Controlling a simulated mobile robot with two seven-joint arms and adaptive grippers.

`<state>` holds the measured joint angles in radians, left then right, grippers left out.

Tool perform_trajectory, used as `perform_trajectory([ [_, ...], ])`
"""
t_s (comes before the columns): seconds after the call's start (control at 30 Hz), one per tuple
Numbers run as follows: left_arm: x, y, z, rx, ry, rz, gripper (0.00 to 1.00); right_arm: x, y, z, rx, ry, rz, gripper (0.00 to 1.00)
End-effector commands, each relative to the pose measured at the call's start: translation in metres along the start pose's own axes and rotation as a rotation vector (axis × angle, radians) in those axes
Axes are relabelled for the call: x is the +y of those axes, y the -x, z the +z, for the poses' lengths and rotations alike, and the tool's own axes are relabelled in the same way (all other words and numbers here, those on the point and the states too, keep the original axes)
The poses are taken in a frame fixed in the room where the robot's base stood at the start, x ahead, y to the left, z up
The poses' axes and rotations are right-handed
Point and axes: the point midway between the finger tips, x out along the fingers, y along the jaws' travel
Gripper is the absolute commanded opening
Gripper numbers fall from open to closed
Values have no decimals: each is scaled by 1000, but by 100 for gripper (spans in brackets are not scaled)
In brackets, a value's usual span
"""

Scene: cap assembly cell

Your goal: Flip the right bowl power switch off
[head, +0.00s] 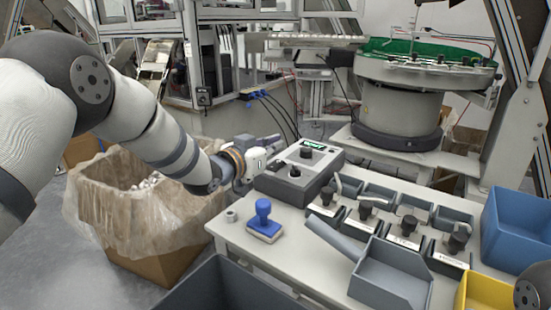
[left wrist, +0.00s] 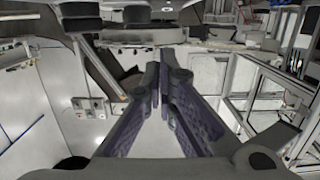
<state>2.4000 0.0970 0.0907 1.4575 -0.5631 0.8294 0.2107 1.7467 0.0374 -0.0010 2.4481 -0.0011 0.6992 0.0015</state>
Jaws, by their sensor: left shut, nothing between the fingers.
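A grey control box (head: 300,178) with a small green-lit display (head: 313,144) and black knobs stands at the back left of the table. One knob (head: 306,153) is near the display and another (head: 295,171) is nearer the front. I cannot tell which control is the right bowl power switch, nor its position. My left gripper (head: 275,142) is shut and empty, beside the box's far left side; I cannot tell whether it touches the box. Its closed fingers also show in the left wrist view (left wrist: 163,78). My right gripper is out of view.
A blue-handled stamp (head: 263,221) and a small grey ring (head: 231,215) lie in front of the box. Grey bins with black parts (head: 408,228), a blue bin (head: 520,230) and a yellow bin (head: 484,292) fill the right. A green-topped bowl feeder (head: 400,95) stands behind. A lined carton (head: 150,250) is left.

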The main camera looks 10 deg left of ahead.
Motion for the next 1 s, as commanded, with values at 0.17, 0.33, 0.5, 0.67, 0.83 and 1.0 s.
perform_trajectory([
  [0.17, 0, -4, 22, -1, 1, -1, 0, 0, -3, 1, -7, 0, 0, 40],
  [0.33, 0, -6, 26, 2, -1, -1, 0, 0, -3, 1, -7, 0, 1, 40],
  [0.5, 0, -5, 25, 2, -1, -1, 0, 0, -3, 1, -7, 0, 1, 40],
  [0.67, 0, -9, 32, 0, 0, -1, 0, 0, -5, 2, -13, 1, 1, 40],
  [0.83, 0, -13, 31, 0, -1, -1, 0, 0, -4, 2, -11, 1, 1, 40],
  [1.0, 1, -12, 25, 4, -2, -1, 0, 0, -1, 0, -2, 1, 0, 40],
])
